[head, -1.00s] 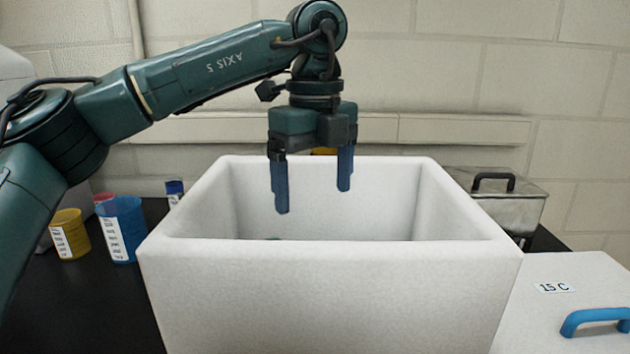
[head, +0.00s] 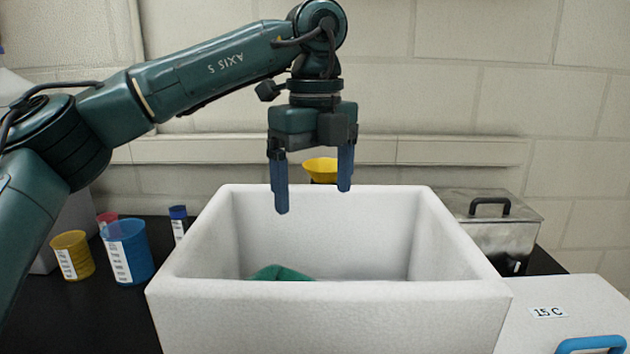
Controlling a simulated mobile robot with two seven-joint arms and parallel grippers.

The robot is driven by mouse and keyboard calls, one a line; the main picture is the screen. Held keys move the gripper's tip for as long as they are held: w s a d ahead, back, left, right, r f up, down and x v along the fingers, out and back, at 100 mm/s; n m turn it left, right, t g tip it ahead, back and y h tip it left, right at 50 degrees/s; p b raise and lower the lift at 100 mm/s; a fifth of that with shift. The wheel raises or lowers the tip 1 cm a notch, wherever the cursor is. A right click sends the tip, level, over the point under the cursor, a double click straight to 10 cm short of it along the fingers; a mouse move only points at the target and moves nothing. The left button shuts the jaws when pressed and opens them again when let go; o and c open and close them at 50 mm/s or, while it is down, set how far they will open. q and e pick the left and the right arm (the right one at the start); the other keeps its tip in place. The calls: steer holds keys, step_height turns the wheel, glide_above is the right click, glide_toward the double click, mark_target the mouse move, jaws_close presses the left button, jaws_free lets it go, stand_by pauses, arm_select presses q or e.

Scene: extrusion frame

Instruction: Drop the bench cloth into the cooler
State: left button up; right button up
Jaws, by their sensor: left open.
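The cooler (head: 330,315) is a white foam box with its top open, in the middle of the head view. A green cloth (head: 281,273) lies inside it at the left; its lower part is hidden by the front wall. My left gripper (head: 313,200) is open and empty, its blue fingers pointing down over the cooler, apart from the cloth. My right gripper is not in view.
A white lid (head: 565,310) with a blue handle lies at the right. A metal box (head: 495,238) stands behind it. Yellow (head: 73,256) and blue (head: 128,252) cups stand at the left. A yellow funnel-like thing (head: 320,168) is behind the cooler.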

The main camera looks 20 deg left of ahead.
arm_select(q)
step_height(320, 180, up, 13)
steer(key=p, duration=0.3)
steer(key=shift+r, duration=0.15)
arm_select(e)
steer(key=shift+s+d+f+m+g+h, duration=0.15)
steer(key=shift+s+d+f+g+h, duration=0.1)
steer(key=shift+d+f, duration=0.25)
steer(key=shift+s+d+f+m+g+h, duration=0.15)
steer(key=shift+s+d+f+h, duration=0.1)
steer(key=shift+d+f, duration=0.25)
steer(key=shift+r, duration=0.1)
